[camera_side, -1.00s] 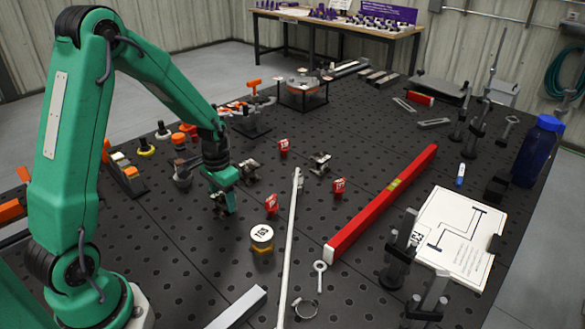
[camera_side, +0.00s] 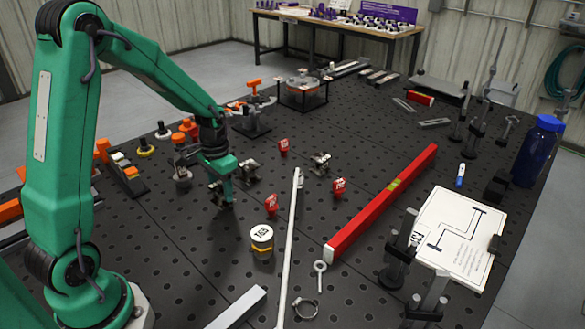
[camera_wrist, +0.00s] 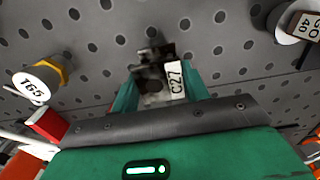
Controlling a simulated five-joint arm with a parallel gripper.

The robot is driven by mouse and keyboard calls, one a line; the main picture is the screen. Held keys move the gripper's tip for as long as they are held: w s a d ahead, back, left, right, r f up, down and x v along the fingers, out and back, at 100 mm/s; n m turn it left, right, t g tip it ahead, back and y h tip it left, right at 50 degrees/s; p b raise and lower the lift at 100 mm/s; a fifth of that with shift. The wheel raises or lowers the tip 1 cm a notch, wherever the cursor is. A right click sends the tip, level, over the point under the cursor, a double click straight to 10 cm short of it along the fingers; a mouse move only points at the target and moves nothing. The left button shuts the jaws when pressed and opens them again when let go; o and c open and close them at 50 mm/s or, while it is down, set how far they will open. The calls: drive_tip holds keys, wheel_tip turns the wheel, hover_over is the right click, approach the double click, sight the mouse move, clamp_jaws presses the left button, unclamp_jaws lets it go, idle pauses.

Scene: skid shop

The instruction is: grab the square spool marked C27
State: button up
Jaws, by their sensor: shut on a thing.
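The square spool marked C27 (camera_wrist: 152,88) is a small grey metal block with a white label. In the wrist view it sits between the green fingers of my gripper (camera_wrist: 158,92), its C27 label facing the camera near the right finger. In the side view my gripper (camera_side: 222,187) points down, shut on the spool (camera_side: 215,190), which is partly hidden by a finger. It is low over the black perforated table (camera_side: 170,255); I cannot tell whether the spool is clear of the surface.
A white bar (camera_side: 290,240) and a red level (camera_side: 380,205) lie further right. Clear table lies in front.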

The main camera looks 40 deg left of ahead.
drive_tip(key=s+d+r, duration=0.2)
drive_tip(key=d+r, duration=0.5)
drive_tip(key=d, duration=0.4)
drive_tip(key=shift+s+d+r, duration=0.2)
drive_tip(key=shift+s+r, duration=0.1)
drive_tip(key=shift+r, duration=0.05)
